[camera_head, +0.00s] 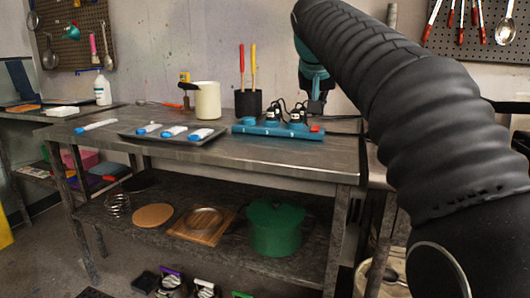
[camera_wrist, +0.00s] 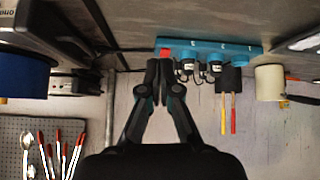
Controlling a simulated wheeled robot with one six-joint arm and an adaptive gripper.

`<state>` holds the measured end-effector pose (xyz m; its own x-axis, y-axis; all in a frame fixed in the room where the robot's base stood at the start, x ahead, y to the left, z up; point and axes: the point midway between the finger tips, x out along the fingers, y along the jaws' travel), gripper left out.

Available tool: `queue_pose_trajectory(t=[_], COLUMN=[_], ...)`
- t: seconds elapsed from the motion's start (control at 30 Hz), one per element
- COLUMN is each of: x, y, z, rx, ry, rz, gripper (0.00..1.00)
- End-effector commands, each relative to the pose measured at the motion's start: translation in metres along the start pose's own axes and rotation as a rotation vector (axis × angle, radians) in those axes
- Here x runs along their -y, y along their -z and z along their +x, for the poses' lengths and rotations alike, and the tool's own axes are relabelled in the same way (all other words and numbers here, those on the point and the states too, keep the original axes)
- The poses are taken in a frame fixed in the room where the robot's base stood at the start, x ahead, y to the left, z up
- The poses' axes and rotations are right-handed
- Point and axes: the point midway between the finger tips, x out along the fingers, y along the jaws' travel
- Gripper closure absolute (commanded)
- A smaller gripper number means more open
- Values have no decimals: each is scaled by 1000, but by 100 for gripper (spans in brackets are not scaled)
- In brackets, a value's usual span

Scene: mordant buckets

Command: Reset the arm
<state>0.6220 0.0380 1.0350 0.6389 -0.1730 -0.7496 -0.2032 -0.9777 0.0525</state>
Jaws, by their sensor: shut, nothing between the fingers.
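My arm (camera_head: 395,85) is black and ribbed and reaches in from the right of the head view, over the right part of the workbench (camera_head: 220,155). Its teal wrist hangs near the back wall, with my gripper (camera_head: 315,105) small and dark below it. In the wrist view, which is upside down, my gripper (camera_wrist: 159,72) has its fingertips together, with nothing held. The fingertips appear near the red end of a blue power strip (camera_wrist: 210,50); I cannot tell the gap. The strip also shows in the head view (camera_head: 278,131), with black plugs in it.
A dark tray (camera_head: 170,141) with blue-and-white items lies left of the strip. A cream pitcher (camera_head: 207,100) and a black holder (camera_head: 248,104) with red and yellow handles stand behind. A green pot (camera_head: 273,229) is on the lower shelf. Tools hang on a pegboard (camera_head: 470,35).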

Motion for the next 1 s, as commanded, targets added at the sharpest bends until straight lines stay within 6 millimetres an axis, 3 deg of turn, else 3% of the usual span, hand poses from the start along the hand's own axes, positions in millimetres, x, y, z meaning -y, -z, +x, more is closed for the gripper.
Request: queue_pose_trajectory(t=[0.27, 0.47, 0.77, 1.0], x=[12, 12, -14, -45], y=[-38, -85, -212, -332], z=[36, 54, 64, 60], rx=[68, 121, 216, 271], ry=[34, 68, 135, 172], rz=[-98, -166, -243, -239], gripper=[100, 100, 100, 100])
